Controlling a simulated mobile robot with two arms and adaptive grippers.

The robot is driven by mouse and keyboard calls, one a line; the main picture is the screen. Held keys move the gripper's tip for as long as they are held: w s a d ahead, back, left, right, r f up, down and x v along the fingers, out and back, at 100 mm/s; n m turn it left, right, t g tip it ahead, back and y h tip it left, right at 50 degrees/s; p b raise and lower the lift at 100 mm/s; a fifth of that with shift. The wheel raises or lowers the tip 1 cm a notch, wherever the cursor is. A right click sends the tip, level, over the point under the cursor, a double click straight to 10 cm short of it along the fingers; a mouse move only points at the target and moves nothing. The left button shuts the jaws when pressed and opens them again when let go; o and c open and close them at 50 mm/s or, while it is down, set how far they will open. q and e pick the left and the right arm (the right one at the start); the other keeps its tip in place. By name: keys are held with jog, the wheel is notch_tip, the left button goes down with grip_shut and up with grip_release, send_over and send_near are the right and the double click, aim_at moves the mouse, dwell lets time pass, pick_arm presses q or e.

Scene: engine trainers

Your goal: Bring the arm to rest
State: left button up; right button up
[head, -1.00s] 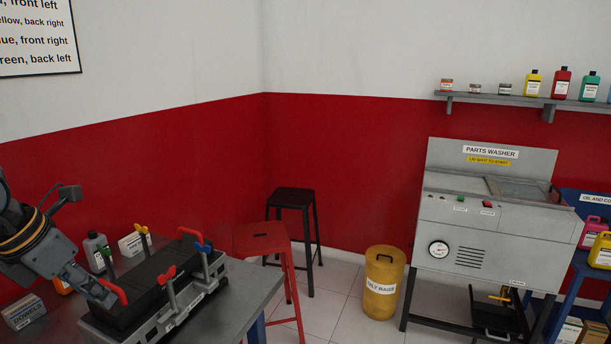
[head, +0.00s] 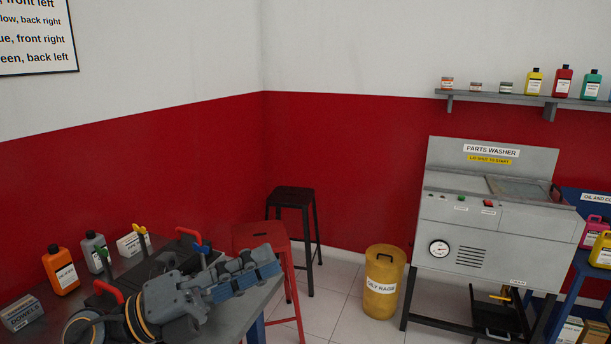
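My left gripper (head: 262,268) reaches in from the bottom left, over the front of the workbench (head: 232,322), with its fingers pointing right. I see no object held in it, and the angle does not show whether its fingers are apart. Behind and partly under it is the dark engine trainer (head: 150,268), with red handles at its ends, a yellow-topped lever (head: 140,230) and a blue-topped lever (head: 202,248). My arm hides much of the trainer's front. A red-topped lever seen earlier is hidden now. My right gripper is not in view.
On the bench stand an orange bottle (head: 61,272), a grey bottle (head: 95,250), a white box (head: 130,244) and a dowels box (head: 21,313). A red stool (head: 262,234) is close behind the gripper. A yellow bin (head: 382,285) and parts washer (head: 490,215) stand right.

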pick_arm(q)
jog(key=w+a+f+n+t+y, duration=0.3)
jog(key=a+n+t+y, duration=0.3)
jog(key=n, duration=0.6)
jog(key=w+a+f+n+t+y, duration=0.3)
jog(key=a+f+n+t+y, duration=0.1)
jog(key=n+t+y, duration=0.6)
jog(key=s+a+f+n+g+y, duration=0.25)
jog(key=f+n+g, duration=0.2)
jog(key=f, duration=0.35)
jog(key=s+a+f+n+g+y, duration=0.1)
jog(key=a+f+n+g+y, duration=0.3)
jog(key=f, duration=0.5)
jog(key=s+d+f+n+g+h, duration=0.25)
jog(key=s+f+n+g, duration=0.25)
jog(key=s+f+g, duration=1.05)
jog(key=s+f+t, duration=0.2)
jog(key=s+f, duration=0.2)
jog(key=f, duration=1.1)
jog(key=s+f+t, duration=0.2)
jog(key=s+f, duration=0.2)
jog(key=f, duration=1)
jog(key=s+a+f+g, duration=0.1)
jog(key=s+a+f, duration=0.2)
jog(key=s+f, duration=1.3)
jog(key=shift+s+m+g+y, duration=0.2)
jog(key=shift+m+g+y, duration=0.1)
jog(key=shift+m, duration=0.05)
jog(key=shift+r, duration=0.1)
